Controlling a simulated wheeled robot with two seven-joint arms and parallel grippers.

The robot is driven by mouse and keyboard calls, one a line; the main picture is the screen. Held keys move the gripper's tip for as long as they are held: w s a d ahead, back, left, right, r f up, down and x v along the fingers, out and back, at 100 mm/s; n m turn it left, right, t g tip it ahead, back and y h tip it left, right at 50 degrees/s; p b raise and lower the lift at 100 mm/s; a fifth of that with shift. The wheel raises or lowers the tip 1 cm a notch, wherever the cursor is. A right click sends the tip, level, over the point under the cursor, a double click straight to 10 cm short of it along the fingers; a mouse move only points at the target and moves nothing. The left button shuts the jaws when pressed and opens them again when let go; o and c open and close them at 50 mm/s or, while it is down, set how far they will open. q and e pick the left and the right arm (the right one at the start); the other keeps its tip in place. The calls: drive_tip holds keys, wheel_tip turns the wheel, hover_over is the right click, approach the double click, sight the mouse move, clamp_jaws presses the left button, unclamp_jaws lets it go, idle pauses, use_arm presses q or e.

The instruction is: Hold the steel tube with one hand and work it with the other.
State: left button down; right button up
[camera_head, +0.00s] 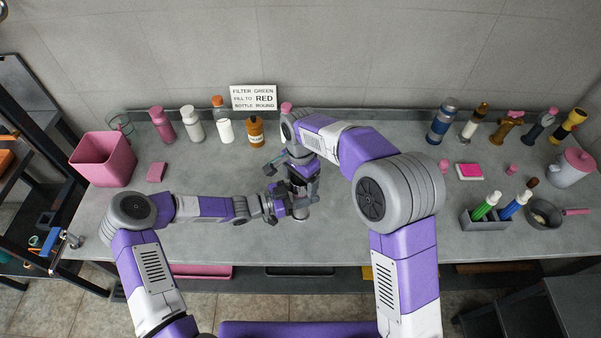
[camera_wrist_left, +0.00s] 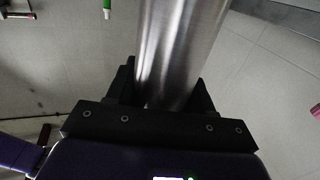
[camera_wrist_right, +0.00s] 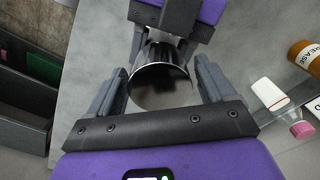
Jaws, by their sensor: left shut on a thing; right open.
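The steel tube (camera_head: 300,212) is a shiny cylinder above the middle of the counter, mostly hidden by my grippers in the head view. My left gripper (camera_wrist_left: 165,90) is shut on the tube (camera_wrist_left: 180,45), with a black finger on each side of it. My right gripper (camera_wrist_right: 160,82) is open above the tube. In the right wrist view the round, dark end of the tube (camera_wrist_right: 160,90) shows between the spread fingers, with a gap on both sides. The left gripper (camera_wrist_right: 165,25) shows beyond it.
A pink bin (camera_head: 104,160), several bottles and a sign (camera_head: 253,97) stand along the back left. The counter front left of centre is clear.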

drive_tip(key=shift+f, duration=0.15)
drive_tip(key=c, duration=1.1)
drive_tip(key=shift+o, duration=0.2)
drive_tip(key=shift+n, duration=1.7)
drive_tip(key=o, duration=1.2)
